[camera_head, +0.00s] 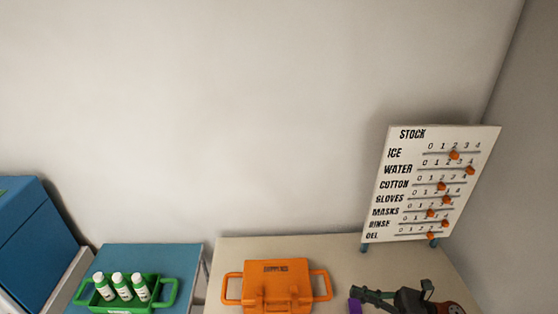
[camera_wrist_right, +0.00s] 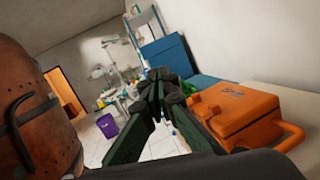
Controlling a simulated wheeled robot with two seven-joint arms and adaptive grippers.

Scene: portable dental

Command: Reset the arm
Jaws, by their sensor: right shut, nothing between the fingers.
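My right gripper (camera_head: 360,292) shows at the bottom right of the head view, with dark green fingers pointing left. It is to the right of the orange supplies case (camera_head: 270,285) and apart from it. In the right wrist view my right gripper (camera_wrist_right: 157,88) has its fingertips together with nothing between them. The orange case (camera_wrist_right: 232,112) shows there to the right of the fingers. My left gripper is in neither view.
A white stock board (camera_head: 430,185) with orange sliders stands at the back right of the pale table (camera_head: 340,258). A green carrier (camera_head: 167,292) with white bottles sits on a blue surface at left. A purple bin (camera_wrist_right: 107,126) stands on the floor.

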